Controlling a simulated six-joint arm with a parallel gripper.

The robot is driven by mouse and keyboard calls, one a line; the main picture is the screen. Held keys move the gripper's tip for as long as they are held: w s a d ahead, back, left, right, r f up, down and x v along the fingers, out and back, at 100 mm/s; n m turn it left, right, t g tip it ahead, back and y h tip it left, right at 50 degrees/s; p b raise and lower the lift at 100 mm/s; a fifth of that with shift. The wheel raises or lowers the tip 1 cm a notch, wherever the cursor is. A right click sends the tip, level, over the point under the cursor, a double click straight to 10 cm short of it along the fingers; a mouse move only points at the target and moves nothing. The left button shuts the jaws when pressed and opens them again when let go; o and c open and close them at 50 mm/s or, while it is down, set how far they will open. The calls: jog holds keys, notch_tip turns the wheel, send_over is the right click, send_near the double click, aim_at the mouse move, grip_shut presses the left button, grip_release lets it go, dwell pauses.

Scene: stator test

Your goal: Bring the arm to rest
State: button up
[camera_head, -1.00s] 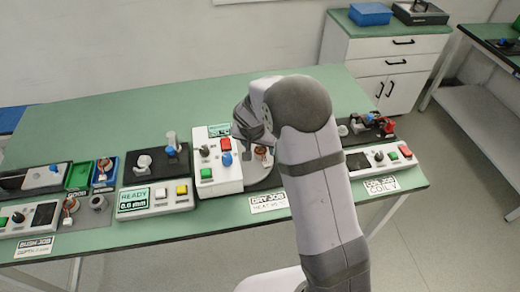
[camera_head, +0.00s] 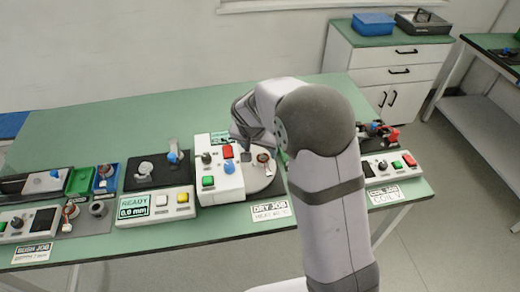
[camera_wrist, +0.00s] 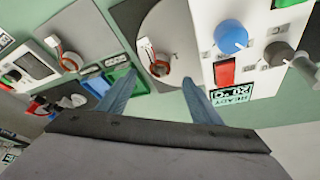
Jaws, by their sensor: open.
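My arm reaches over the green table in the head view, with its wrist above the DRY JOB station (camera_head: 221,185). My gripper (camera_wrist: 159,77) shows in the wrist view as two spread blue fingers, open and with nothing between the tips. In the head view this coil part (camera_head: 264,157) is on the plate beside the white control box. The fingers are largely hidden by my arm there.
The station's blue knob (camera_wrist: 230,36) and red button (camera_wrist: 225,73) lie close to the right finger. A green tray (camera_wrist: 117,78) is near the left finger. The READY box (camera_head: 155,206) and COIL station (camera_head: 390,165) flank the dryer. The back of the table is clear.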

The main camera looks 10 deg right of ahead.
jog(key=s+d+n+g+y, duration=0.1)
jog(key=s+n+g, duration=0.1)
jog(key=s, duration=1.1)
jog(key=s+d+n+g+y, duration=0.1)
jog(key=s+n, duration=0.2)
jog(key=s, duration=1.1)
jog(key=shift+s+d+n+g, duration=0.3)
jog(key=shift+d+n+g, duration=0.05)
jog(key=shift+n+g, duration=0.05)
